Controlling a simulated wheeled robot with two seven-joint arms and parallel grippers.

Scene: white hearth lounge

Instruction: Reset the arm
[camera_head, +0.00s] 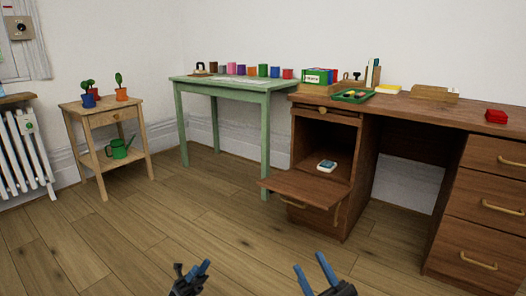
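My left gripper (197,272) shows at the bottom edge, left of centre, above the wooden floor. Its blue fingers are seen from the side and overlap, so their gap is unclear. My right gripper (314,268) is at the bottom edge, right of centre. Its two blue fingers stand apart with nothing between them. Both are in front of the furniture and touch nothing visible. Most of both arms is out of the picture.
A brown desk (458,112) stands at the right, its compartment door (304,187) folded down into the room. A small device (327,166) lies in the compartment. A green table (232,84), a plant stand (97,107) and a radiator (24,150) stand further left. The middle floor (190,215) is clear.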

